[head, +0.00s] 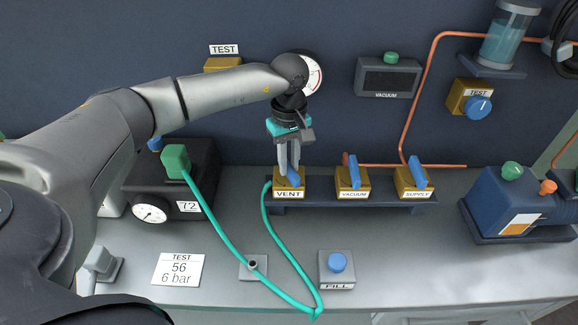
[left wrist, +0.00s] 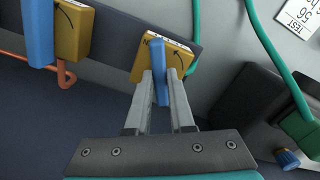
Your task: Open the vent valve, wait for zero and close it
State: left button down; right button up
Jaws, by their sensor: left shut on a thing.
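The vent valve is a brass block (head: 290,184) labelled VENT with a blue lever handle (head: 293,177), at the left end of the valve rail. My left gripper (head: 289,170) comes down from above and is shut on the blue lever. In the left wrist view the lever (left wrist: 158,70) stands between the two fingers, in front of the brass block (left wrist: 172,62). A round white gauge (head: 314,73) on the wall is partly hidden behind my left wrist, so its reading cannot be told. My right gripper is not in view.
Vacuum (head: 351,182) and supply (head: 414,182) valves stand right of the vent valve. A teal hose (head: 285,225) loops across the bench. A FILL button (head: 337,263), a TEST card (head: 178,270) and a black box with a dial (head: 185,180) are nearby.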

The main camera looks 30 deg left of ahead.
aim_at(289, 167)
pick_arm(q)
jog(key=m+b, duration=0.1)
jog(key=m, duration=0.4)
jog(key=shift+b, duration=0.4)
jog(key=shift+m, duration=0.4)
jog(key=c, duration=0.8)
grip_release()
jog(key=shift+r, duration=0.1)
notch_tip(289, 167, up, 15)
jog(key=shift+r+p, duration=0.1)
jog(key=shift+p, duration=0.75)
